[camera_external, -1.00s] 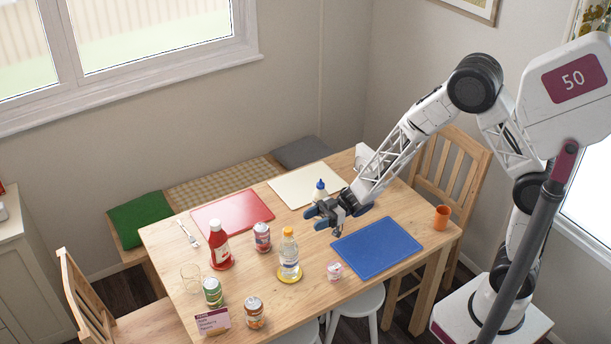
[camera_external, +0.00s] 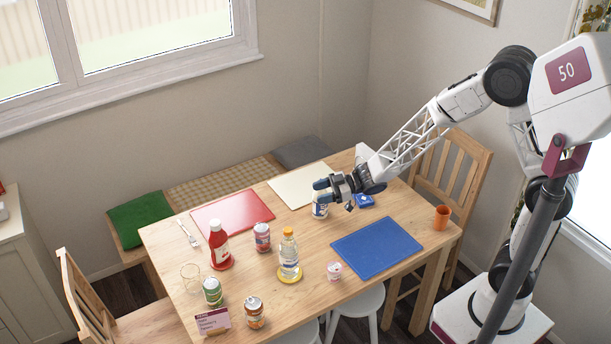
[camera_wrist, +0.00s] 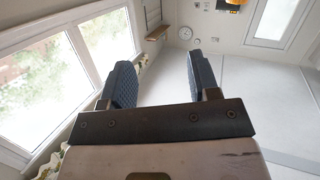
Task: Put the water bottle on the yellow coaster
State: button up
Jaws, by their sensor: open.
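The water bottle (camera_external: 289,255) is clear with a pale label and an orange-yellow cap. It stands upright on the yellow coaster (camera_external: 289,279), whose rim shows around its base, near the front of the table.
A red ketchup bottle (camera_external: 219,246), several cans and a small pink-and-white tub (camera_external: 334,270) stand around the water bottle. Red (camera_external: 232,211), cream (camera_external: 290,189) and blue (camera_external: 376,248) mats lie on the table. An orange cup (camera_external: 441,217) stands at the right corner.

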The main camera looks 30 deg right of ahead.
jog(key=s+d+r+m+t+h, duration=0.15)
jog(key=d+r+m+h, duration=0.4)
jog(key=d, duration=0.75)
jog(key=d+r+m+t+h, duration=0.4)
jog(key=d+h, duration=0.3)
jog(key=d, duration=0.5)
jog(key=s+d+r+m+g+h, duration=0.3)
jog(key=s+d+g, duration=0.1)
jog(key=s+d, duration=0.65)
jog(key=s+d+m+g, duration=0.1)
jog(key=s+g, duration=0.1)
jog(key=s, duration=0.6)
jog(key=s+d+r+m+g, duration=0.1)
jog(key=s+m+g, duration=0.1)
jog(key=s, duration=0.6)
jog(key=shift+s+y, duration=0.2)
jog(key=shift+y, duration=0.15)
jog(key=shift+o, duration=0.2)
jog(key=shift+d+g, duration=0.1)
jog(key=shift+g, duration=0.15)
jog(key=o, duration=0.7)
jog(key=shift+w, duration=0.1)
